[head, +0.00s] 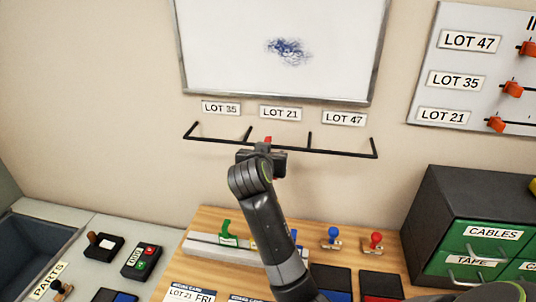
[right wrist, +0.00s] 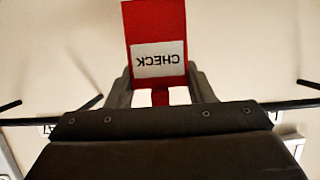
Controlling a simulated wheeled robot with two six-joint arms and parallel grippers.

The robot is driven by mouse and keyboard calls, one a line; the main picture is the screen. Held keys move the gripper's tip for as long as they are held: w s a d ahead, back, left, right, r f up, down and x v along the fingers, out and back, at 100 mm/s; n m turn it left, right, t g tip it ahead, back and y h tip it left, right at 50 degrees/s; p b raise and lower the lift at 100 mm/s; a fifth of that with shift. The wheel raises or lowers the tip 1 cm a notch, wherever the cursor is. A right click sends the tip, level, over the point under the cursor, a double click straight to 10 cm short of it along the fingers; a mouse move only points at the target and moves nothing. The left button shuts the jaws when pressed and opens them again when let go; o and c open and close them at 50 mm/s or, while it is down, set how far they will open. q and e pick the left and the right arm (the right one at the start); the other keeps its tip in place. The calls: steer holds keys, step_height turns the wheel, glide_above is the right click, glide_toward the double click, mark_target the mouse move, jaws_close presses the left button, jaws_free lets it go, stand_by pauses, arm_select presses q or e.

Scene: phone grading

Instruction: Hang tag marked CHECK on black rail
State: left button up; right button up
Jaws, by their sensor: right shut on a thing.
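The red tag marked CHECK (right wrist: 158,22) fills the top middle of the right wrist view, its white label upside down there. My right gripper (right wrist: 160,92) is shut on the tag's lower part. In the head view only a small red bit of the tag (head: 268,139) shows above my right gripper (head: 267,147). The black rail (head: 340,154) is fixed to the wall, with several upright prongs. My right gripper is in front of the rail's middle section, below the LOT 21 label (head: 281,113). Whether the tag touches the rail is hidden. My left gripper is out of view.
A whiteboard (head: 230,50) hangs above the rail. On the wooden bench below, a pale rack (head: 203,245) holds a green tag (head: 227,233). Blue and red stamps (head: 374,243) stand to its right. A green drawer cabinet (head: 440,200) is at the right.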

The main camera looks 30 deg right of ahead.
steer(key=shift+s+a, duration=0.15)
steer(key=shift+a, duration=0.05)
steer(key=shift+d+f, duration=0.1)
steer(key=o, duration=1)
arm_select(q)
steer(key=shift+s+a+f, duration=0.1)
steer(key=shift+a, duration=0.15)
